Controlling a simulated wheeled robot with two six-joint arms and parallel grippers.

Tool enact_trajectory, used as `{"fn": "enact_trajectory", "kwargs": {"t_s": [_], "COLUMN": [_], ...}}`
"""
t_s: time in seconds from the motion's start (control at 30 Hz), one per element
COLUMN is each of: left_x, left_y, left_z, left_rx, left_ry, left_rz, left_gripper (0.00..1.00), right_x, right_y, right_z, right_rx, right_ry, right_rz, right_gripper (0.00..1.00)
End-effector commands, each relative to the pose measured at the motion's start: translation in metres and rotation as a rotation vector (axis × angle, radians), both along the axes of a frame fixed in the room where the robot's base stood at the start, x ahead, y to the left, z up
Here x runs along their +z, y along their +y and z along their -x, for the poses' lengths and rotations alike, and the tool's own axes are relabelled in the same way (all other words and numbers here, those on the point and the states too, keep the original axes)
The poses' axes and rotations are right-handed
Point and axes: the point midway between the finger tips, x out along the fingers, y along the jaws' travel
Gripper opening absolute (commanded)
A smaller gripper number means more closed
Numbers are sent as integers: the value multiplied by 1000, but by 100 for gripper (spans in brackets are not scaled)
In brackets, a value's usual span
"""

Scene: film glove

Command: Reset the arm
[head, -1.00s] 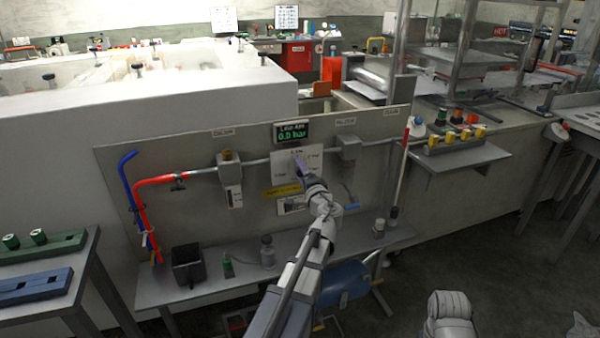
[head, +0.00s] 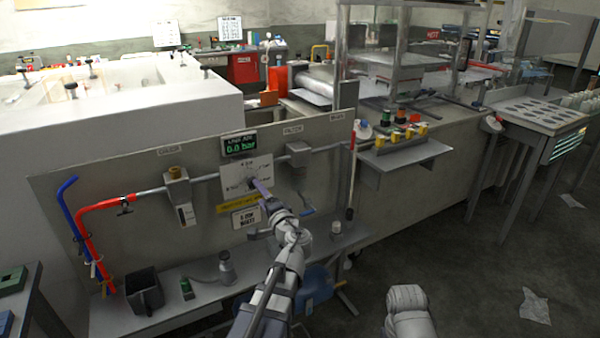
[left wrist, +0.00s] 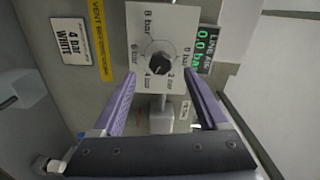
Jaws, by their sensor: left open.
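A white dial plate (head: 233,182) with bar marks is on the grey panel. In the left wrist view the dial plate (left wrist: 140,25) carries a round dark knob (left wrist: 160,63). My left gripper (head: 259,187) is at the dial plate in the head view. In the left wrist view its purple fingers (left wrist: 159,80) are open and spread to either side below the knob, with nothing between them held. Whether they touch the plate cannot be told. A green display (head: 239,145) above reads 0.0 bar. My right gripper is not in view.
A "4 bar WAIT" sign (left wrist: 71,41) and yellow vent label (left wrist: 101,40) are beside the dial. A grey pipe (head: 205,180) crosses the panel. A shelf (head: 110,322) below holds a dark bin (head: 145,292) and bottles. Open floor lies to the right.

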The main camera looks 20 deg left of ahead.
Motion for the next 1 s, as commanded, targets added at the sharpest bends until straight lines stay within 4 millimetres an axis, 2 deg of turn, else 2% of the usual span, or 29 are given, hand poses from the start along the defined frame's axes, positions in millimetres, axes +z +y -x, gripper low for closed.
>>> {"fn": "enact_trajectory", "kwargs": {"t_s": [0.13,0.2,0.27,0.37,0.47,0.6,0.7,0.83,1.0], "left_x": [-2,-10,-24,-60,-105,-161,-187,-206,-217], "left_y": [-2,-8,-18,-46,-87,-157,-203,-252,-304], "left_z": [1,5,12,30,55,98,129,166,211], "left_rx": [3,16,37,87,140,197,218,232,237], "left_ry": [0,1,7,47,136,320,456,620,817], "left_rz": [14,61,134,316,525,787,922,1048,1168], "left_gripper": [76,76,76,76,76,76,76,76,76], "right_x": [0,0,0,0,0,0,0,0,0], "right_y": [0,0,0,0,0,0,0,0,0], "right_z": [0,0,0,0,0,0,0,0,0], "right_rx": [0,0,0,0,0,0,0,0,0], "right_ry": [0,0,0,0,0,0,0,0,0], "right_rz": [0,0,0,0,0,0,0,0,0], "right_gripper": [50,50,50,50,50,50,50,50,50]}}
